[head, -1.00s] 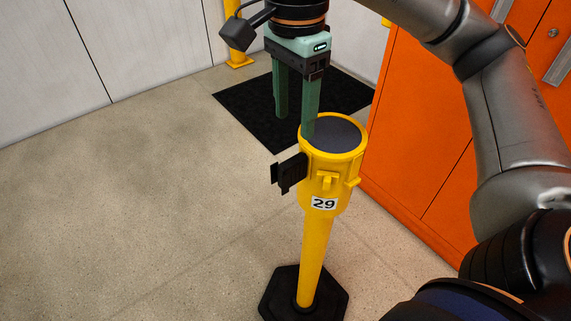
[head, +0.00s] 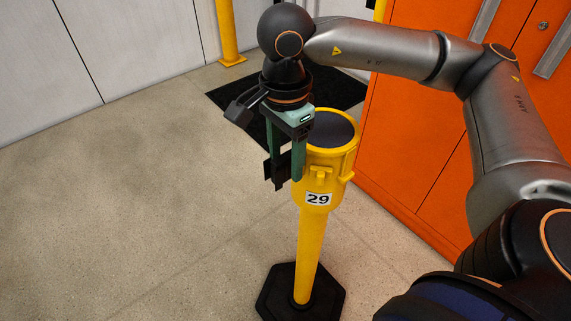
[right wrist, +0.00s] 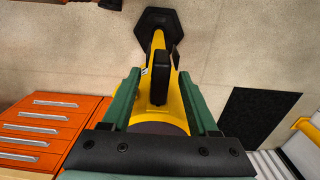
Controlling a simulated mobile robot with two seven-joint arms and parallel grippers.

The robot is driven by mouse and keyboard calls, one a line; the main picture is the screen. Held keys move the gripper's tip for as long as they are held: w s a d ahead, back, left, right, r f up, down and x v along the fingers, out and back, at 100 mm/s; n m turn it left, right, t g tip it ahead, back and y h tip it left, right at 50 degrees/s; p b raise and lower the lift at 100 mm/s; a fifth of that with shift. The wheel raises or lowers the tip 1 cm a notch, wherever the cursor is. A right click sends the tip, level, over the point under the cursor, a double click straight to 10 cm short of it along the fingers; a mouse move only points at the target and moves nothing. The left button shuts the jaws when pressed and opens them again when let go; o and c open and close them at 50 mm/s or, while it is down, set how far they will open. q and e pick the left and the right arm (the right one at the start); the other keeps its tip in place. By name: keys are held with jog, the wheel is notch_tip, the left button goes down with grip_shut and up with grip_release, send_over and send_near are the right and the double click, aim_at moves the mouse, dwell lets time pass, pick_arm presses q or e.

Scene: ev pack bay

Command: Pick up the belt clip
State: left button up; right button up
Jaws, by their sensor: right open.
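The belt clip (head: 272,172) is a black piece on the left side of the yellow post head (head: 318,180), which bears the label 29. In the right wrist view the black clip (right wrist: 160,80) shows between the two green fingers, apart from both. My right gripper (head: 285,168) is open and points down at the clip, its fingers partly hiding it in the head view. I cannot tell how deep the fingertips reach around it. My left gripper is not in view.
The post stands on a black hexagonal base (head: 300,299). Orange cabinets (head: 415,135) stand close on the right, and a black mat (head: 340,91) lies behind. A yellow bollard (head: 228,30) stands at the back. The floor on the left is clear.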

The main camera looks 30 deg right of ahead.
jog(key=shift+c, duration=0.2)
grip_shut()
jog(key=shift+r, duration=0.1)
dwell(0.5)
